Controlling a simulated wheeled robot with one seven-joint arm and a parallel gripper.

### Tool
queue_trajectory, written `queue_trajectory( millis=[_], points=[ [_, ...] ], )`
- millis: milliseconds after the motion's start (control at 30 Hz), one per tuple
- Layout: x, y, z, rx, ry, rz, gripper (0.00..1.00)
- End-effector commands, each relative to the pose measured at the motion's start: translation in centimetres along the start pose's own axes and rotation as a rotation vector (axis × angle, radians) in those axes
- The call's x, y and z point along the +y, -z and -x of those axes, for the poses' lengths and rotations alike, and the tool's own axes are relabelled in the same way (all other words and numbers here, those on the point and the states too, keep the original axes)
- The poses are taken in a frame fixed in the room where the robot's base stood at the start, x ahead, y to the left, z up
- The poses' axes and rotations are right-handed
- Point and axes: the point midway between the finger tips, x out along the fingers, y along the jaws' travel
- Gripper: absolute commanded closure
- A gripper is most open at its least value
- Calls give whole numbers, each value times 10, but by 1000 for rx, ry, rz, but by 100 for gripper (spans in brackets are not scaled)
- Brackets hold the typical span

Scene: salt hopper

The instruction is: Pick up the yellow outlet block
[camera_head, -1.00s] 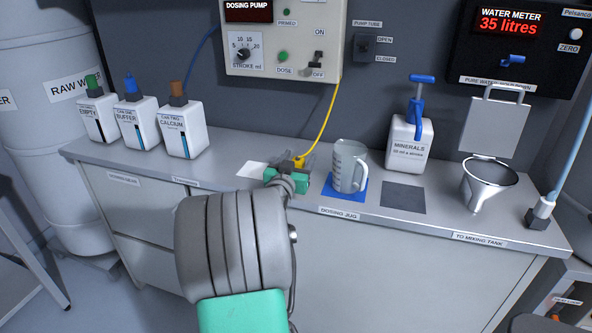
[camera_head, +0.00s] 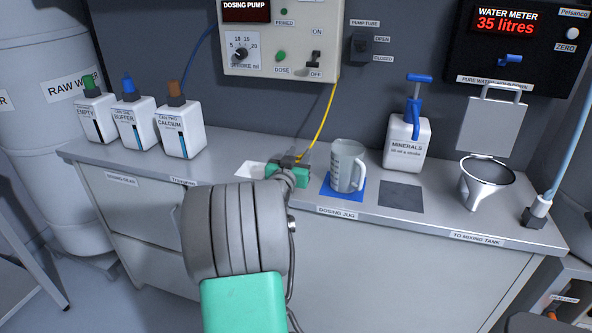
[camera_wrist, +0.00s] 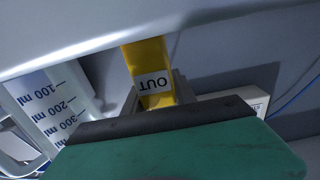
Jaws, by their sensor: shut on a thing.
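The yellow outlet block (camera_wrist: 150,62), marked OUT, shows in the wrist view between the two dark fingers of my gripper (camera_wrist: 157,95). The gripper is shut on it. In the head view my gripper (camera_head: 290,160) is low over the counter, left of the dosing jug, and hides most or all of the block. A yellow tube (camera_head: 324,118) runs from the dosing pump down to the gripper.
The dosing jug (camera_head: 346,165) stands on a blue mat (camera_head: 329,189), close right of my gripper. The minerals bottle (camera_head: 406,146) and a funnel (camera_head: 485,183) stand farther right. Several white cans, including calcium (camera_head: 180,130), stand left. A white card (camera_head: 248,171) lies left of the gripper.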

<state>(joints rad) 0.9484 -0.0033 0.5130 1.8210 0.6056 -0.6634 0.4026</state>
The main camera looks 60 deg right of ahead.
Motion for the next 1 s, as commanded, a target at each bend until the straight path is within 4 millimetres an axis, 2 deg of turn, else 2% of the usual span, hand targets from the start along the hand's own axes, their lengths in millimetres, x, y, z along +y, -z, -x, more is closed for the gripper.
queue_trajectory(
  millis=[100, 433, 567, 667, 767, 1000],
  points=[
    [0, 0, 0, 0, 0, 0, 100],
    [0, 1, 0, 1, 0, 0, 100],
    [0, 7, 0, 2, 0, -2, 100],
    [0, 20, 0, 4, -1, -3, 100],
    [3, 40, 2, 6, -1, -5, 100],
    [44, 100, 47, 7, -5, -4, 100]
  ],
)
